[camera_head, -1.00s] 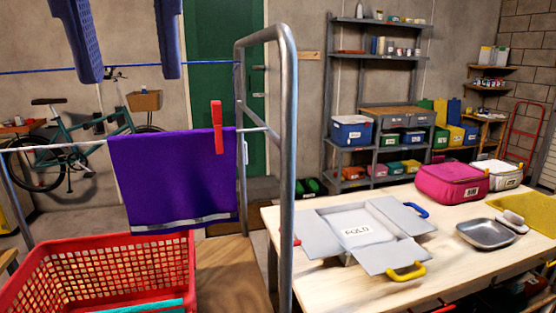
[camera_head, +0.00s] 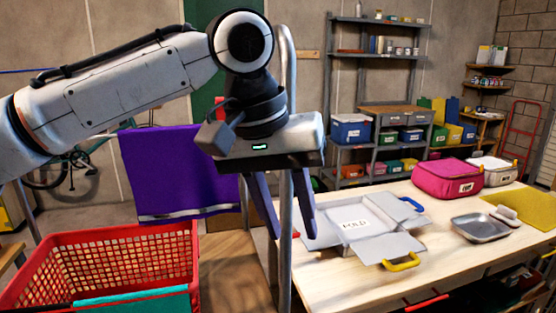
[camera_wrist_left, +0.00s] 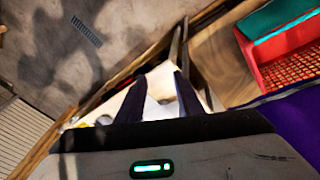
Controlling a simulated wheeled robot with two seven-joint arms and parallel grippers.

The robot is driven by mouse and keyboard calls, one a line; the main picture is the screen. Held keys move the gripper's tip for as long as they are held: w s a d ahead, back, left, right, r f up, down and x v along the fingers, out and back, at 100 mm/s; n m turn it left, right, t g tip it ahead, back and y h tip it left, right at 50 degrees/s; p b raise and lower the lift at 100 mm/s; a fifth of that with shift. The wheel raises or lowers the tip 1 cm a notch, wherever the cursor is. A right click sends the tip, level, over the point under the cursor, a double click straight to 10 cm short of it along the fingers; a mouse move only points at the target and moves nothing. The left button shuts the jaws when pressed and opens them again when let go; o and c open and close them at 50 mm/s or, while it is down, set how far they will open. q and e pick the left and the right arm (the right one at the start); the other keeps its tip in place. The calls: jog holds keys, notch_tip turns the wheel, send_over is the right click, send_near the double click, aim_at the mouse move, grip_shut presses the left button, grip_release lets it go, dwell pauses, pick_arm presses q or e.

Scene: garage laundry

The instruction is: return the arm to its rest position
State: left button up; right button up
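My left arm comes in from the left, high across the head view. My left gripper (camera_head: 291,232) points down, its two dark blue fingers apart with nothing held. It appears in front of the upright metal post of the drying rack (camera_head: 284,270) and the left edge of the table. In the left wrist view the two fingers (camera_wrist_left: 160,78) also stand apart and empty. A purple towel (camera_head: 165,175) hangs from the rack line, behind and left of the gripper; its upper right part is hidden by my arm. My right gripper is not in view.
A red basket (camera_head: 190,245) with teal cloth (camera_head: 140,298) stands at lower left. The wooden table (camera_head: 330,285) holds a grey folding board (camera_head: 320,240), a metal dish (camera_head: 480,229), and pink (camera_head: 448,178) and white pouches. Shelves stand behind.

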pick_arm(q)
jog(key=d+f+t+h, duration=0.1)
jog(key=d+f+h, duration=0.3)
jog(key=f, duration=1)
jog(key=d+f+t+h, duration=0.2)
jog(key=d+f+h, duration=0.2)
jog(key=f, duration=1)
jog(key=s+a+f+n+t+y, duration=0.1)
jog(key=s+a+f+t+y, duration=0.1)
jog(key=a+f, duration=0.55)
jog(key=s+a+f+t+y, duration=0.2)
jog(key=s+a+f+y, duration=0.4)
jog(key=s+a+f, duration=1)
jog(key=s+a, duration=0.1)
jog(key=a, duration=0.2)
jog(key=shift+s, duration=0.25)
jog(key=shift+f, duration=0.1)
